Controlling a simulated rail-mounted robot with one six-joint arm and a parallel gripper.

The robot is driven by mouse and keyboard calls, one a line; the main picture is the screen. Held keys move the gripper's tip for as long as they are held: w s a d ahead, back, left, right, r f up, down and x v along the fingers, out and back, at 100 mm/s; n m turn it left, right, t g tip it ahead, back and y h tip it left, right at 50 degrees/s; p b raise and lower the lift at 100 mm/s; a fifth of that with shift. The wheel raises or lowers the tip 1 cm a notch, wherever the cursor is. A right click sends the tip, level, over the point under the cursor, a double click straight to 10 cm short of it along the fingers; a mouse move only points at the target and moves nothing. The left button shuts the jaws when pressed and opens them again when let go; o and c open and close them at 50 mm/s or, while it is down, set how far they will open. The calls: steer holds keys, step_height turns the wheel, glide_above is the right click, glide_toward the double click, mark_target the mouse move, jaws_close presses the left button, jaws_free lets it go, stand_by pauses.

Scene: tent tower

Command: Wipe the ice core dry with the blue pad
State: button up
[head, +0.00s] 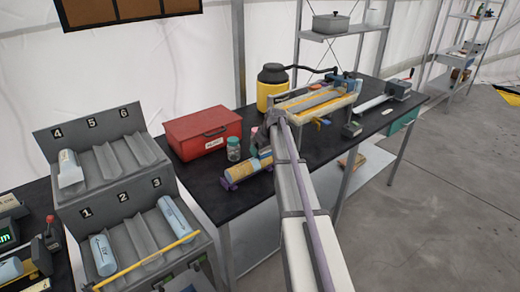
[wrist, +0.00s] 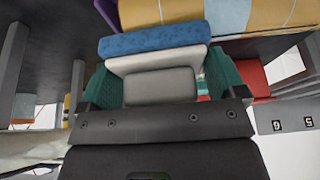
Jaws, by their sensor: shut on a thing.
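The ice core (head: 250,167) lies on a low purple cradle (head: 230,184) on the dark bench, left of my arm in the head view. It looks tan-yellow with pale blue patches. In the wrist view the core (wrist: 265,14) fills the upper right. My gripper (wrist: 155,88) is shut, its green fingers on either side of the pale grey holder of the blue pad (wrist: 150,40). The blue face points toward the core and sits very close to it; I cannot tell whether they touch.
A clear jar (head: 233,149) and a red case (head: 203,132) stand just behind and left of the core. A yellow canister (head: 272,88) and a yellow-topped apparatus (head: 318,98) are farther back. A numbered grey rack (head: 120,215) with pale tubes stands left.

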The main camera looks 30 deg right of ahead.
mark_target(240, 165)
steer(key=shift+d, duration=0.25)
steer(key=shift+a, duration=0.1)
steer(key=shift+s+a, duration=0.2)
steer(key=shift+a, duration=0.75)
steer(key=shift+s+a, duration=0.15)
steer(key=shift+a, duration=0.8)
steer(key=shift+a, duration=0.1)
steer(key=shift+s+a, duration=0.15)
steer(key=shift+a, duration=0.8)
steer(key=shift+s+a, duration=0.15)
steer(key=shift+a, duration=0.8)
steer(key=shift+s+a, duration=0.2)
steer(key=shift+a, duration=0.8)
steer(key=shift+s+a, duration=0.15)
steer(key=shift+a, duration=0.8)
steer(key=shift+a, duration=0.1)
